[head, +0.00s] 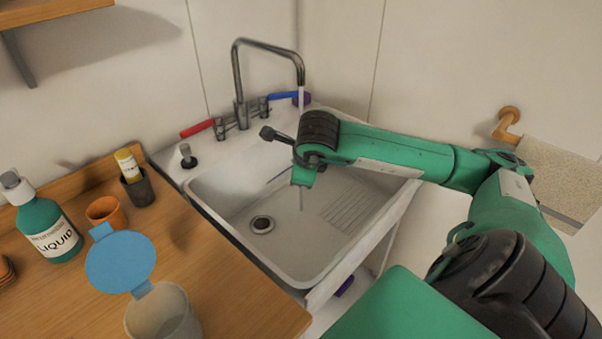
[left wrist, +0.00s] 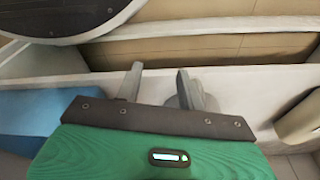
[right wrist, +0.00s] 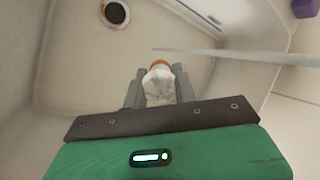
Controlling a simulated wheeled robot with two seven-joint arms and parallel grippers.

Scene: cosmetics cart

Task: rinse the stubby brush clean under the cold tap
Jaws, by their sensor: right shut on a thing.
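My right gripper (right wrist: 156,82) is shut on the stubby brush (right wrist: 158,82), whose pale, mottled end and orange-brown part show between the fingers. In the head view my right arm reaches over the white sink (head: 215,198), and its fingers and the brush are hidden there. The tap (head: 236,75) arches over the sink with a blue lever (head: 284,96) and a red lever (head: 197,129). A thin pale streak, apparently running water (right wrist: 235,57), passes beyond the brush; contact cannot be told. My left gripper (left wrist: 159,78) is open and empty, seen only in the left wrist view.
A towel (head: 560,180) hangs at the right. The sink bottom around the drain (head: 262,224) is clear.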

